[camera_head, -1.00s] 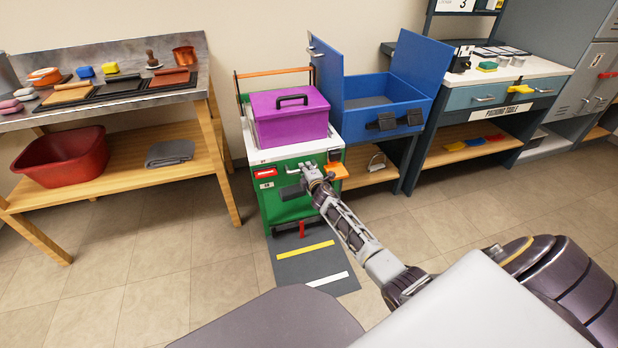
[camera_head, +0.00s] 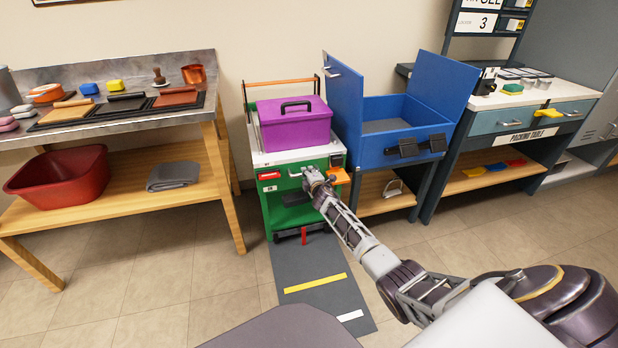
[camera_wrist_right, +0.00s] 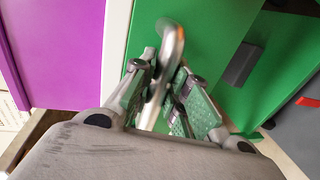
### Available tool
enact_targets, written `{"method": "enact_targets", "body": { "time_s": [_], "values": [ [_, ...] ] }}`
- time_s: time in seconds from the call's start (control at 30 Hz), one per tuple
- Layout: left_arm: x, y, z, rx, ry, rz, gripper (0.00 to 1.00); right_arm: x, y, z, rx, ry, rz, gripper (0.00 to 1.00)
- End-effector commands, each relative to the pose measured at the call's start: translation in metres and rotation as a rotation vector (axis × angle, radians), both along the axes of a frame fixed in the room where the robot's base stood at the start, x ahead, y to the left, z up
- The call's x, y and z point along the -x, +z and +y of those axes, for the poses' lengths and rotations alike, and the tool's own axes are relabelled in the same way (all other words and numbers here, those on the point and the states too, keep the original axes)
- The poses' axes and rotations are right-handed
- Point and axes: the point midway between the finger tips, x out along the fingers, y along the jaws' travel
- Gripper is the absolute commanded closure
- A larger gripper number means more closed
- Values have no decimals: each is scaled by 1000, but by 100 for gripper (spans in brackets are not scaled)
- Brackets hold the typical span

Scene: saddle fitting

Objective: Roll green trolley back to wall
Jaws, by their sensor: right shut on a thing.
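The green trolley (camera_head: 282,214) stands between the wooden bench and the blue box stand, with a white top and a purple toolbox (camera_head: 293,126) on it. An orange push bar (camera_head: 278,83) rises at its back, near the wall. My right gripper (camera_head: 312,178) is at the trolley's front. In the right wrist view, the right gripper's fingers (camera_wrist_right: 165,95) are closed around a metal bar handle (camera_wrist_right: 170,45) on the green front. The trolley's wheels are mostly hidden. My left gripper is not in view.
A grey floor mat (camera_head: 318,270) with yellow and white stripes lies in front of the trolley. The wooden bench (camera_head: 226,190) is close on the left. The open blue box (camera_head: 385,150) on its stand is close on the right. The wall (camera_head: 275,45) is behind.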

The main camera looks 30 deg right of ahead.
Motion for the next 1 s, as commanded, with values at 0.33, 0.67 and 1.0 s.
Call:
{"method": "enact_targets", "body": {
  "time_s": [0.33,0.67,1.0],
  "values": [
    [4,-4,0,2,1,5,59,-2,2,-1,1,-2,-2,100],
    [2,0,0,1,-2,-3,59,-2,1,-1,0,-1,-1,61],
    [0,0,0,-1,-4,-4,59,-1,0,-1,0,-1,0,61]
  ]
}}
